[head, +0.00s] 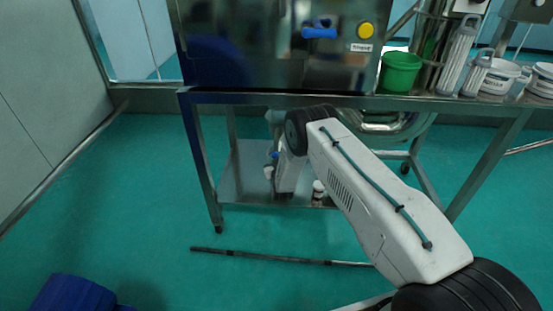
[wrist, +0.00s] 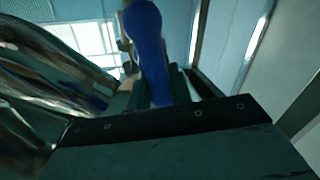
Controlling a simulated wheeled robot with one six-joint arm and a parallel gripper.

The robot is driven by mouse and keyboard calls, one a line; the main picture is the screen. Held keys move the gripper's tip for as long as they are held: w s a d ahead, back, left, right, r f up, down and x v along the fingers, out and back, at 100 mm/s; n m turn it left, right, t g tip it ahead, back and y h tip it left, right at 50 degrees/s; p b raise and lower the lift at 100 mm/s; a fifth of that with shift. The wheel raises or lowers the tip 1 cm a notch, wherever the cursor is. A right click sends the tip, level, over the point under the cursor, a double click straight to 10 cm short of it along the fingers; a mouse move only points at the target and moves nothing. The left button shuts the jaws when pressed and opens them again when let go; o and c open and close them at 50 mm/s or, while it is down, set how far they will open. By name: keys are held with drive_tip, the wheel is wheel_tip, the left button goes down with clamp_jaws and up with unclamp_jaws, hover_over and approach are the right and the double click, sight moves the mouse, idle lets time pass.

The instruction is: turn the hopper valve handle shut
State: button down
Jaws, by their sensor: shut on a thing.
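A blue valve handle (wrist: 148,45) rises through the middle of the wrist view. My gripper (wrist: 158,90) is shut on the handle, with a dark finger on either side of its lower part. In the head view my arm reaches under the steel bench, and a small bit of blue (head: 275,155) shows beside my wrist. The gripper's fingers are too small and covered there to make out.
The steel bench (head: 255,97) carries a machine with a blue lever (head: 319,33) and yellow button (head: 365,30). A green bucket (head: 400,71) and white tubs (head: 497,75) stand at right. A rod (head: 260,258) lies on the floor. A curved metal pipe (wrist: 55,75) is close at left.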

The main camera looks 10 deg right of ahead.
drive_tip(key=n, duration=0.3)
drive_tip(key=shift+w+a+f+g, duration=0.1)
drive_tip(key=shift+w+a+g, duration=0.05)
drive_tip(key=shift+a+g, duration=0.2)
drive_tip(key=shift+w+a+f+n+g+h, duration=0.1)
drive_tip(key=shift+a+f+n+g+h, duration=0.25)
drive_tip(key=shift+n, duration=1.35)
drive_tip(key=shift+f+n+g+h, duration=0.15)
drive_tip(key=shift+f+n+h, duration=0.25)
drive_tip(key=shift+n, duration=1.3)
drive_tip(key=shift+w+a+f+n+g+h, duration=0.1)
drive_tip(key=shift+a+f+n+g+h, duration=0.3)
drive_tip(key=shift+n, duration=1.3)
drive_tip(key=shift+s+d+r, duration=0.1)
drive_tip(key=shift+d, duration=0.1)
drive_tip(key=c, duration=1.3)
unclamp_jaws()
drive_tip(key=v, duration=0.7)
drive_tip(key=shift+s+a, duration=0.2)
drive_tip(key=shift+s, duration=0.15)
